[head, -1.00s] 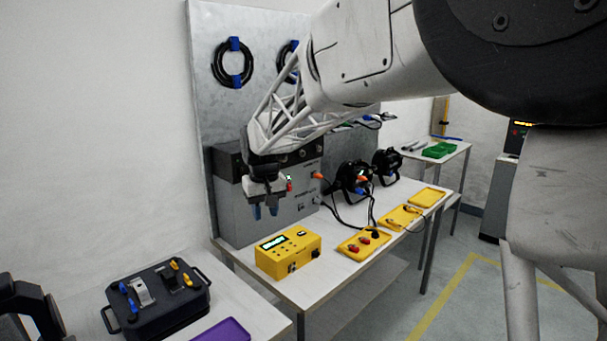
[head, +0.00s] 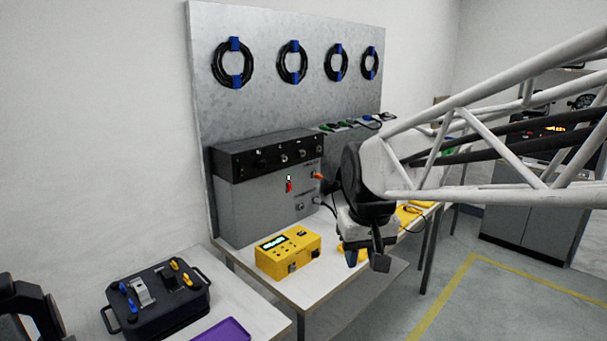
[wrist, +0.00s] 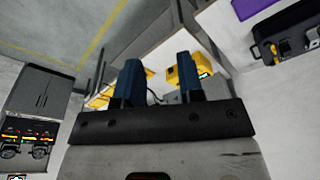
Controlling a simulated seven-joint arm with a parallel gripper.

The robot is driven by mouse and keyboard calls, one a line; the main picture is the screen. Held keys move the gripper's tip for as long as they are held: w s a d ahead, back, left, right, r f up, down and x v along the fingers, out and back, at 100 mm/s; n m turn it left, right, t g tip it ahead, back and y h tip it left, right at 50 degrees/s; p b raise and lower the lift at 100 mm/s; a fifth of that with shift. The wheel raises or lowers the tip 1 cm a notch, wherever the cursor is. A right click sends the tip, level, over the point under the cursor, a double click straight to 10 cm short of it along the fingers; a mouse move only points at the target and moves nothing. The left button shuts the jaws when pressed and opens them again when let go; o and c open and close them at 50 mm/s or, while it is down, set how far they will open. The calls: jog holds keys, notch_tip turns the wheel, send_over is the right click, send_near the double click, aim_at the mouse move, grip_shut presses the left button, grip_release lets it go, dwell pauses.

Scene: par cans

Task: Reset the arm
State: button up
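My gripper (head: 367,256) hangs in front of the white workbench in the head view, over its front edge and partly hiding the yellow trays. In the wrist view its two dark blue fingers (wrist: 158,82) stand well apart with nothing between them that they touch. The gripper is open and empty. My arm reaches in from the right side of the head view.
The workbench (head: 300,288) bears a yellow meter box (head: 288,253) and a grey cabinet (head: 262,195). A black case (head: 155,297) and a purple tray (head: 224,331) lie at the lower left. Coiled cables (head: 232,63) hang on the metal panel. Open floor lies right.

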jog(key=s+d+f+m, duration=0.1)
jog(key=s+d+f, duration=0.2)
jog(key=s, duration=0.5)
jog(key=s+d+f+m, duration=0.1)
jog(key=s+d+f, duration=0.2)
jog(key=s, duration=0.6)
jog(key=shift+s+d+t, duration=0.3)
jog(key=shift+d, duration=0.55)
